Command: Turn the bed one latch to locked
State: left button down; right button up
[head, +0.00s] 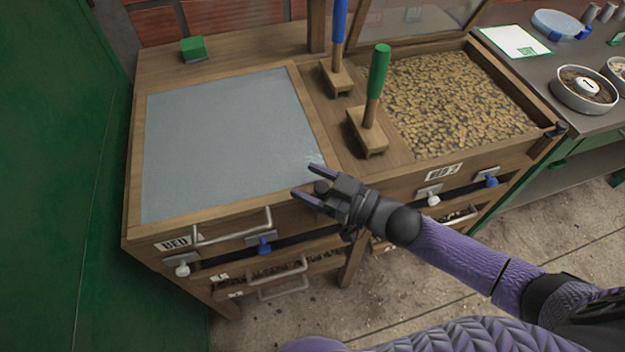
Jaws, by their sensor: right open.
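Bed one is the left bed of the wooden bench, with its grey lid (230,140) shut and a label (174,243) on its front. My right gripper (307,182) is open at the lid's front right corner, its two purple fingers pointing left. A small dark round part (321,186) shows between the fingers. It may be the latch knob, but I cannot tell it from the gripper, nor its turn. On the front below are a blue knob (264,245), a white knob (182,268) and a metal handle (235,231). My left gripper is out of view.
Bed two (455,100) on the right holds brown beans under a raised lid, with a dark knob (562,127) at its front corner. A green-handled tool (378,80) and a blue-handled tool (338,35) stand between the beds. A green wall (60,180) is close on the left.

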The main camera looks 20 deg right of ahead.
grip_shut()
jog(key=shift+f+n+g+y+b, duration=0.15)
jog(key=shift+n+g+y+b, duration=0.4)
jog(key=shift+n+g+y, duration=0.45)
jog(key=n+g+y, duration=0.1)
jog(key=g, duration=0.1)
jog(key=n+g+y+b, duration=0.1)
jog(key=g, duration=0.1)
jog(key=shift+s+a+n+b, duration=0.2)
jog(key=shift+s+n+b, duration=0.1)
jog(key=shift+s+n, duration=0.1)
grip_release()
jog(key=shift+w, duration=0.1)
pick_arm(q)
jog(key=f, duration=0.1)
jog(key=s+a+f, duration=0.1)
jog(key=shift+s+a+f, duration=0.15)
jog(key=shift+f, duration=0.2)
